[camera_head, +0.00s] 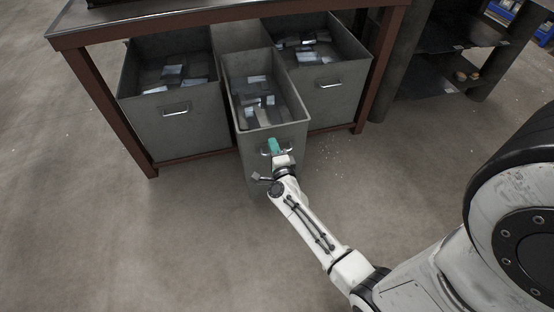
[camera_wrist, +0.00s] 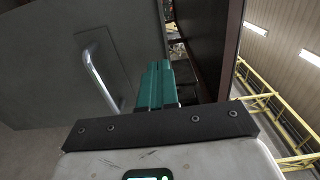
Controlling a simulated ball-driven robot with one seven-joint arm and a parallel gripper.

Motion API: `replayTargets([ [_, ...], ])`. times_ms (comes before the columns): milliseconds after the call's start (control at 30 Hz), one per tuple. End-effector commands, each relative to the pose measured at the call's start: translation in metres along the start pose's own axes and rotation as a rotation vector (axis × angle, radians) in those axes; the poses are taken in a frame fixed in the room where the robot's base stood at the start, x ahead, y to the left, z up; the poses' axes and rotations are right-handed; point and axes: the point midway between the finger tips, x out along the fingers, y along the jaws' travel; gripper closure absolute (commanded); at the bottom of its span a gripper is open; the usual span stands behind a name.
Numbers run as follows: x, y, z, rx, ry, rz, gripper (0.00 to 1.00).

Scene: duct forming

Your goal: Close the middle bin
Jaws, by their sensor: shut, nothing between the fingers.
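The middle bin (camera_head: 293,138) is a grey metal drawer under the table. It is pulled out, its front well ahead of the bins on either side, with loose pieces inside. My gripper (camera_head: 272,146) is at its front face, close to the handle and below the top rim. The teal fingers are together and empty. In the wrist view, the fingers (camera_wrist: 156,84) are beside the metal handle (camera_wrist: 97,75), not around it, with the grey bin front (camera_wrist: 40,60) behind. I cannot tell whether the fingertips touch the front. My arm hides the front's lower part.
The left bin (camera_head: 185,125) and right bin (camera_head: 335,100) sit under the table (camera_head: 150,22), which has red-brown legs. A dark shelf (camera_head: 440,75) stands at the right. The concrete floor (camera_head: 150,250) ahead of the bins is clear.

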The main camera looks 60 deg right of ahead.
Motion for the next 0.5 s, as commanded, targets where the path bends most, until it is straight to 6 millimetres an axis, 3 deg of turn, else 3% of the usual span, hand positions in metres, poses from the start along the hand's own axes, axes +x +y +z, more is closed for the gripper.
replayTargets([
  [200,0.033,0.001,0.000,0.002,0.000,-0.001,1.00],
  [500,0.045,0.000,0.000,0.000,-0.001,0.000,1.00],
])
